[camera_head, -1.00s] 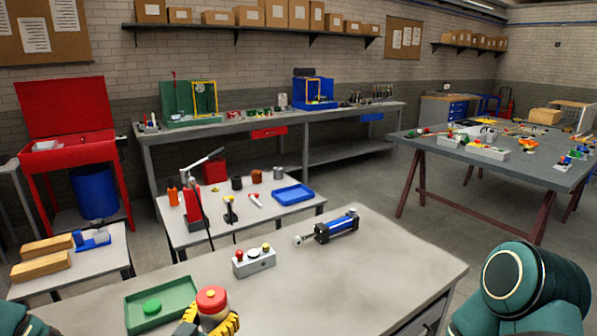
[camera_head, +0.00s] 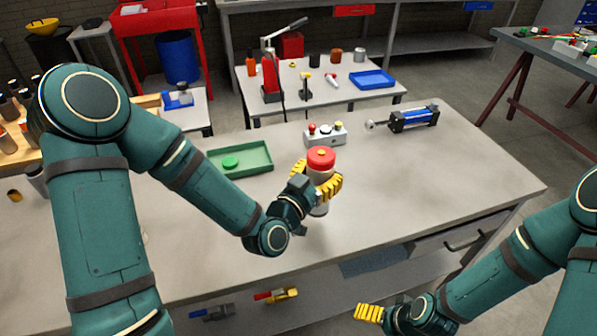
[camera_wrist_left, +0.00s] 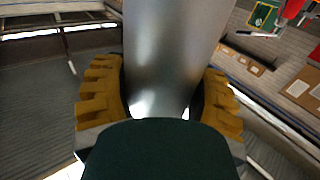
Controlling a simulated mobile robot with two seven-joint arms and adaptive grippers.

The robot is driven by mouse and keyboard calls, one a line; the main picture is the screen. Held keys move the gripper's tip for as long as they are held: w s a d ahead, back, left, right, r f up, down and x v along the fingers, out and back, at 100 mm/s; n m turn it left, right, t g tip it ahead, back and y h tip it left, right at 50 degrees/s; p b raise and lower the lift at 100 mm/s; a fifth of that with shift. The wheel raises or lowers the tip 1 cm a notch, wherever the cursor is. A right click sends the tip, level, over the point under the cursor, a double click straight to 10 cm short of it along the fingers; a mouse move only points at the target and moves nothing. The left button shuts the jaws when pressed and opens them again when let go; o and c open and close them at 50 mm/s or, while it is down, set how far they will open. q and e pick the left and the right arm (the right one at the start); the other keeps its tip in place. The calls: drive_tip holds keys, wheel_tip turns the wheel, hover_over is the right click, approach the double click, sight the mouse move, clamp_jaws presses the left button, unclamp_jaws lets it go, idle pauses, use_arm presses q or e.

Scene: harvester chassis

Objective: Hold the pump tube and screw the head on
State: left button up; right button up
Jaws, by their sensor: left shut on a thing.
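I cannot tell how tightly the red part is seated. My left gripper (camera_head: 325,190) is shut around the tube below the red part, with yellow fingers on its sides. The left wrist view shows the smooth silver tube (camera_wrist_left: 172,55) between both fingers. My right gripper (camera_head: 368,313) is low in front of the table, away from the tube; its finger opening is unclear.
A green tray (camera_head: 258,166) with a green disc (camera_head: 230,162) lies left of the tube. A grey box with buttons (camera_head: 326,136) stands behind it. A blue cylinder (camera_head: 413,118) lies at the back right. The right part of the table is clear.

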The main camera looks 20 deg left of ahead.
use_arm(q)
drive_tip(key=w+d+r, duration=0.1)
drive_tip(key=w+d, duration=0.1)
drive_tip(key=d, duration=0.9)
drive_tip(key=shift+w+r, duration=0.25)
drive_tip(key=shift+w, duration=0.1)
drive_tip(key=shift+a, duration=0.1)
